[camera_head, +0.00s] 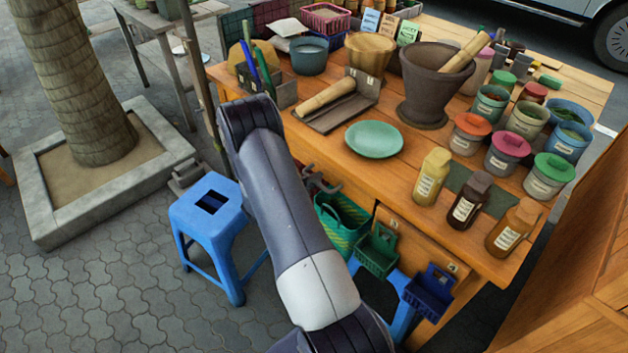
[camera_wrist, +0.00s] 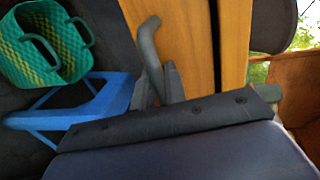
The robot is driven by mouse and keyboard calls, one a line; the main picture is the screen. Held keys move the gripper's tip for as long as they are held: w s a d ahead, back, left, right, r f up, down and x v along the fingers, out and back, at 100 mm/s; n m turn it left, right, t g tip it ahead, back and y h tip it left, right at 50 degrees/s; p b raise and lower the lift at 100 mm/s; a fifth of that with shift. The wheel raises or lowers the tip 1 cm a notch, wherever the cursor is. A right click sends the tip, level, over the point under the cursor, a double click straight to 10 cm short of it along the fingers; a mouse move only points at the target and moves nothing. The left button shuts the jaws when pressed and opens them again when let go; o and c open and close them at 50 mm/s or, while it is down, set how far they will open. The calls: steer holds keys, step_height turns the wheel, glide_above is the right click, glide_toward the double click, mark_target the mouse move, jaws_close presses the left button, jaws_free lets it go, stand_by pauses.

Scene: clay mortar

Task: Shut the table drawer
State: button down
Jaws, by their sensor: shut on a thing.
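The wooden table (camera_head: 340,150) has an orange-brown front, and its drawer is mostly hidden behind my arm in the head view. In the wrist view a wooden panel (camera_wrist: 185,45), apparently the drawer front, fills the upper middle. A dark gap runs along its right side. A curved grey handle (camera_wrist: 150,45) stands out from it; a grey hooked piece also shows beside my arm in the head view (camera_head: 326,188). My gripper (camera_wrist: 160,88) is shut on the lower end of the handle. How far out the drawer stands cannot be told.
A blue stool (camera_head: 212,215) stands left of my arm. A mortar (camera_head: 425,85), green plate (camera_head: 374,140) and several jars crowd the tabletop.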

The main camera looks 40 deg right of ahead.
stand_by(0.3)
steer(key=shift+r+x, duration=0.25)
steer(key=shift+x, duration=0.95)
steer(key=c, duration=1.6)
jaws_free()
steer(key=shift+d, duration=0.2)
steer(key=shift+o, duration=0.2)
steer(key=v, duration=1)
steer(key=shift+a, duration=0.45)
steer(key=shift+d, duration=0.1)
